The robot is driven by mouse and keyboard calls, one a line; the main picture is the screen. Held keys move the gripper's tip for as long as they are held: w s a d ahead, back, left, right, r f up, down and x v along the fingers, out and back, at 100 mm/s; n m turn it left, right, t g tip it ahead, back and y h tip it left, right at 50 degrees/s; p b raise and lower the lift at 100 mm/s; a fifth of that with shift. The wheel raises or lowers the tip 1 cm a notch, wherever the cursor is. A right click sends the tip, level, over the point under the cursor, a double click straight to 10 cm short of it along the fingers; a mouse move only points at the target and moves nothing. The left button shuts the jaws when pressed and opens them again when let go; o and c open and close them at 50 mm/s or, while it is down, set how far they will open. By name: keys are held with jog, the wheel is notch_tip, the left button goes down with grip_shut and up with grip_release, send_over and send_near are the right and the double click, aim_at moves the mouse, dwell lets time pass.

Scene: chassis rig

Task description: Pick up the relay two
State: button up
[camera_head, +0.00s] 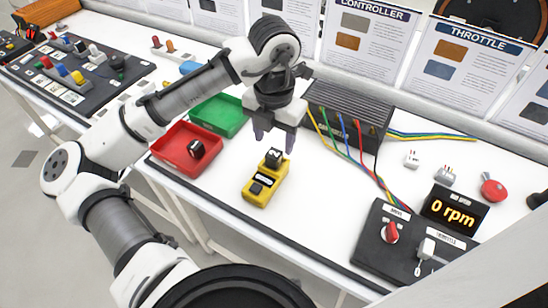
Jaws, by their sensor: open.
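A small black relay (274,158) with a white mark that looks like a 2 sits upright in the top end of a yellow device (254,196) on the white table. My gripper (274,141) is open and points down just above this relay, with one finger to each side of it. Nothing shows between the fingers. The exact gap between the fingertips and the relay is hard to tell. Another black relay (196,150) with a light mark lies tilted in a red tray (178,165) to the left.
A green tray (222,113) is behind the red one. A black finned controller (350,108) with coloured wires stands behind and right of the gripper. A control panel (415,250) and a display (453,211) reading 0 rpm are at right. The white table around the yellow device is clear.

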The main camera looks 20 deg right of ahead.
aim_at(274, 153)
jog(key=f, duration=0.5)
jog(key=shift+w+d, duration=0.15)
jog(key=shift+w, duration=0.15)
grip_shut()
